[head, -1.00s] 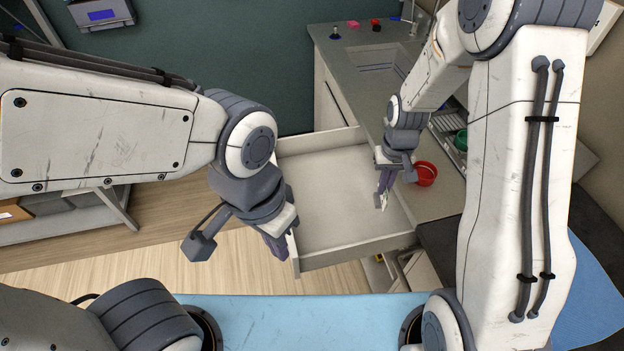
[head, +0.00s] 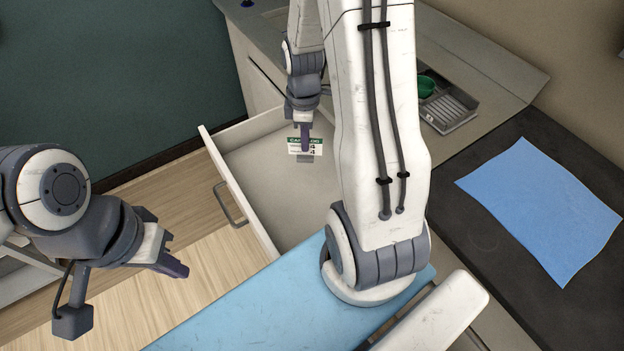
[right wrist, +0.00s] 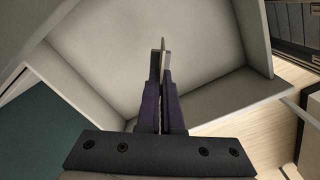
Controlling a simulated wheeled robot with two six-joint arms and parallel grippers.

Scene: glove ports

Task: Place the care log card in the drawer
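The care log card (head: 305,147) is a small white card with a green heading, seen over the drawer in the head view. My right gripper (head: 305,132) points down at it. In the right wrist view the gripper (right wrist: 162,95) is shut, with the thin card edge (right wrist: 163,46) between its fingers. The drawer (head: 262,165) is pulled open, with a pale, bare floor; it also shows in the right wrist view (right wrist: 110,45). The card's height above the floor is hard to tell. My left gripper (head: 172,266) is left of the drawer, over the wooden floor; its finger gap is hidden.
A metal handle (head: 229,205) is on the drawer front. A light blue surface (head: 255,312) lies close in front. A blue cloth (head: 545,208) lies on the dark top.

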